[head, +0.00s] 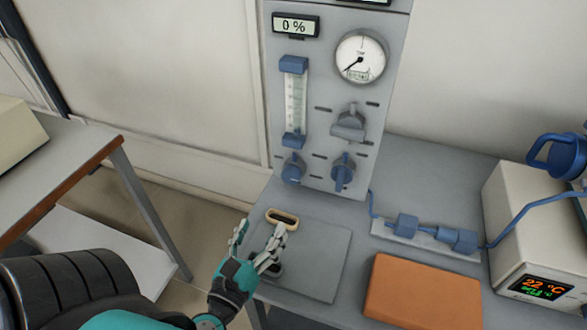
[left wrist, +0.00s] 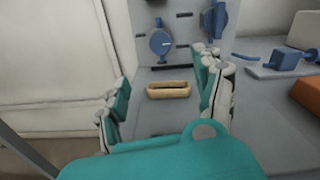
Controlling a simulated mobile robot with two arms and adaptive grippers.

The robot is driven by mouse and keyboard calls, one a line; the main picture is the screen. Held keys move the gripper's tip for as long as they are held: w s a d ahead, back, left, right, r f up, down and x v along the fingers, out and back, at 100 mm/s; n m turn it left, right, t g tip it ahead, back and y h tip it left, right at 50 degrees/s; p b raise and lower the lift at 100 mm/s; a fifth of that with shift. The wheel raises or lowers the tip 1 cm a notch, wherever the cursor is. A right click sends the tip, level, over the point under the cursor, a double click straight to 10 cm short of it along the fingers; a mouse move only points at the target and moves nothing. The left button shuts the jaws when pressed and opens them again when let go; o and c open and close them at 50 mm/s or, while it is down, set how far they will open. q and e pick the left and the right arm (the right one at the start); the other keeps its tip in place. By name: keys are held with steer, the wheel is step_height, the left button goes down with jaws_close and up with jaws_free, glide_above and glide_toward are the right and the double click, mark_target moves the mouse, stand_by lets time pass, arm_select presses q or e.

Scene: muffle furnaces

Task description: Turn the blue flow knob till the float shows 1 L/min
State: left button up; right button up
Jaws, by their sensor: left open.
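The blue flow knob (head: 293,169) sits low on the grey panel, below the clear flow tube (head: 295,103) with blue end caps. In the left wrist view the flow knob (left wrist: 160,43) shows with a pale pointer line, ahead of and between my fingers. The float inside the tube is too small to read. My left gripper (head: 255,243) is open and empty, in front of and below the knob, apart from it. It also shows in the left wrist view (left wrist: 163,95), fingers to either side. My right gripper is not in view.
A tan oval ring handle (head: 283,217) stands just past my left fingers on a grey plate (head: 318,262). A second blue knob (head: 343,172) is right of the flow knob. A gauge (head: 360,57), a display reading 0 % (head: 295,25) and an orange block (head: 424,292) are nearby.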

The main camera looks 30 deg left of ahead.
arm_select(q)
steer(key=p, duration=0.2)
glide_toward(289, 178)
steer(key=p+x, duration=0.2)
steer(key=x, duration=0.6)
steer(key=shift+w+r, duration=0.15)
steer(key=shift+w, duration=0.5)
steer(key=shift+w+a, duration=0.1)
steer(key=shift+w, duration=0.05)
steer(key=c, duration=1.2)
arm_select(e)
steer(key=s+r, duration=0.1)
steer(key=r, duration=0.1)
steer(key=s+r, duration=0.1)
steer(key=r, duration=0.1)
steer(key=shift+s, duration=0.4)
